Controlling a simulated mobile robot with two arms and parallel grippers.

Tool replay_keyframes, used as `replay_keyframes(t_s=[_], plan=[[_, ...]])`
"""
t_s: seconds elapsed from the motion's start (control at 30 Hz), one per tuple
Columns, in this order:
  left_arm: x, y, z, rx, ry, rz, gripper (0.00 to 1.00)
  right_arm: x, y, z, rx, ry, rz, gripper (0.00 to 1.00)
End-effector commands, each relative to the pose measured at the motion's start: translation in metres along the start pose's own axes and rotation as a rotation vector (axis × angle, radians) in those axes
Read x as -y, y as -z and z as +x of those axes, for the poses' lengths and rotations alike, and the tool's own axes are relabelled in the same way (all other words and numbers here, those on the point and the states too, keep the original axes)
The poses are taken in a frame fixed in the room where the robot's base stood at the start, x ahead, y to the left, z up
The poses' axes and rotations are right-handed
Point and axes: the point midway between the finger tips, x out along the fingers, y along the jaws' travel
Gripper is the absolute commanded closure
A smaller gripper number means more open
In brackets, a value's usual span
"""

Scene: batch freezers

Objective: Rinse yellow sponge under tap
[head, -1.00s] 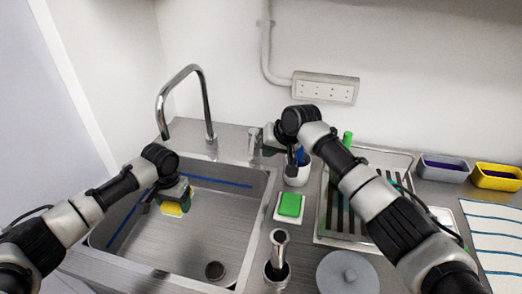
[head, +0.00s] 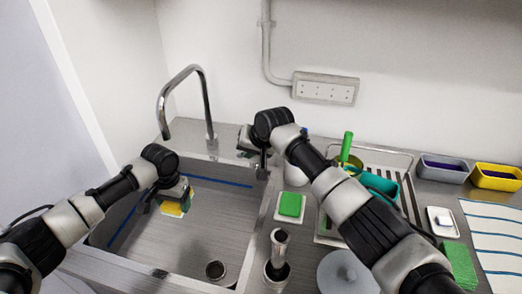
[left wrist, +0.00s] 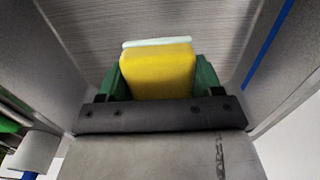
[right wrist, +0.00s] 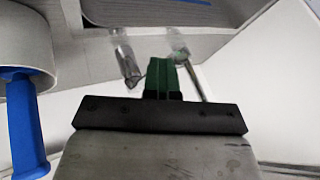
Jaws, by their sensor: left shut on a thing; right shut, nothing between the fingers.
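The yellow sponge (head: 172,208) has a pale layer on its far side. My left gripper (head: 176,198) is shut on it and holds it inside the sink. The left wrist view shows the sponge (left wrist: 158,72) between the green fingers. The tap (head: 204,100) stands behind the sink, its curved spout end behind and slightly left of the sponge in the picture. No water shows. My right gripper (head: 246,142) is shut and empty beside the tap base. In the right wrist view its closed fingers (right wrist: 162,75) are near metal fittings (right wrist: 125,62); I cannot tell whether they touch.
The sink rim (head: 262,205) separates the basin from the right counter. A green sponge (head: 290,204) lies there, with a grey round lid (head: 345,272) in front. Teal and green items stand on the drainer. The blue-handled tool (right wrist: 22,125) is close to my right gripper.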

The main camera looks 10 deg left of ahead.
Motion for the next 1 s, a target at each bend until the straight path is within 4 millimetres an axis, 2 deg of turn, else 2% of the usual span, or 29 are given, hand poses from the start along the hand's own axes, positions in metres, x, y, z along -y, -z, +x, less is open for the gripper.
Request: replay_keyframes(t_s=[0.37, 0.57, 0.67, 1.0], plan=[[0.000, 0.000, 0.000, 0.000, 0.000, 0.000, 0.61, 0.001, -0.001, 0.000, 0.000, 0.004, -0.002, 1.00], [0.000, 0.000, 0.000, 0.000, 0.000, 0.000, 0.61, -0.016, 0.000, -0.011, -0.002, 0.004, 0.000, 1.00], [0.000, 0.000, 0.000, 0.000, 0.000, 0.000, 0.61, -0.034, 0.000, -0.024, -0.002, 0.004, 0.002, 1.00], [0.000, 0.000, 0.000, 0.000, 0.000, 0.000, 0.61, -0.030, -0.002, -0.095, -0.003, 0.005, -0.001, 1.00]])
